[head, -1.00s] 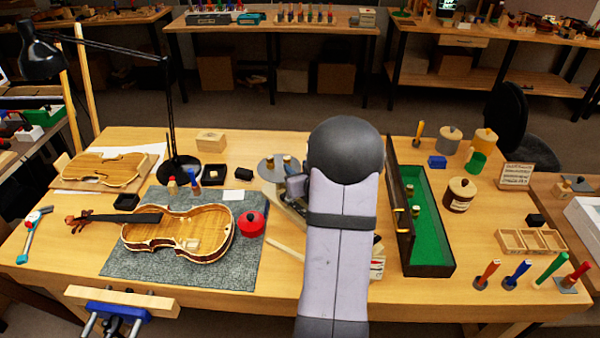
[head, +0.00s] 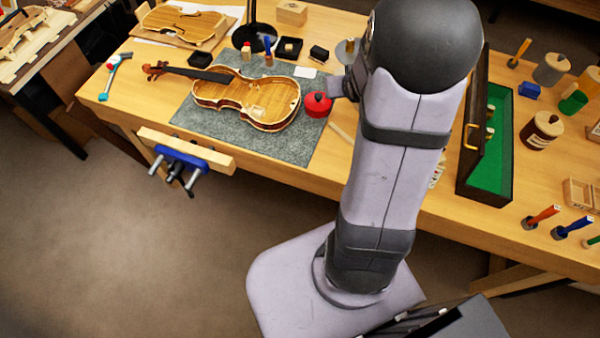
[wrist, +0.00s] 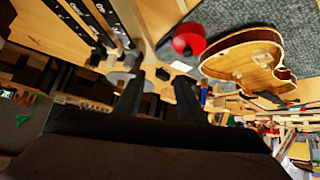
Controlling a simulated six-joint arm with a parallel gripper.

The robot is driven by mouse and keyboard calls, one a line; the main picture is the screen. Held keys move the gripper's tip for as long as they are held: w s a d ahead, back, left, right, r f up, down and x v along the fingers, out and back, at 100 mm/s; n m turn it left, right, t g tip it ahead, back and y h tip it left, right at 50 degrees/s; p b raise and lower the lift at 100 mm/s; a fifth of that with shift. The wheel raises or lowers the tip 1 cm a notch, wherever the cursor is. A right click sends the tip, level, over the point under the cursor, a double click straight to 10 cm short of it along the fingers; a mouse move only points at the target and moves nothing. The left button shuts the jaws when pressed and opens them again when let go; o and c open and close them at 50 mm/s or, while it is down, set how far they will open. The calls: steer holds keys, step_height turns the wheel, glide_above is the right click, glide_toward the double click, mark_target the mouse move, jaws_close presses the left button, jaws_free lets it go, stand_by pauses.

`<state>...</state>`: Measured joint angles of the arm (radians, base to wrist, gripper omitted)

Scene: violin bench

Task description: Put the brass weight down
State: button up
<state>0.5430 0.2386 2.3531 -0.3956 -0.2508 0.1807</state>
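A small brass weight (head: 350,44) stands on a round grey pan (head: 341,52), partly hidden by my arm in the head view. More brass weights (head: 490,131) stand in the green-lined case (head: 489,165) to the right of my arm. My gripper (head: 340,87) is just right of the red round tin, mostly hidden behind my arm in the head view. In the wrist view my gripper (wrist: 160,80) shows two dark fingers well apart, with no clear object held between them. A grey pan (wrist: 118,77) shows beside the left finger there.
The violin (head: 250,98) lies on a grey mat (head: 195,118), with the red tin (head: 317,104) at the mat's right edge. A dark lid stands up along the case's left side. Tools stand at the right. A blue vise (head: 183,160) is on the front edge.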

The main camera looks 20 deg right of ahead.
steer(key=s+a+f+n+g+y, duration=0.2)
steer(key=s+a+g, duration=0.6)
steer(key=s+a, duration=1.1)
steer(key=a+n+y, duration=0.1)
steer(key=a, duration=0.2)
steer(key=shift+s+y, duration=0.25)
steer(key=shift+y, duration=0.05)
steer(key=shift+a, duration=0.1)
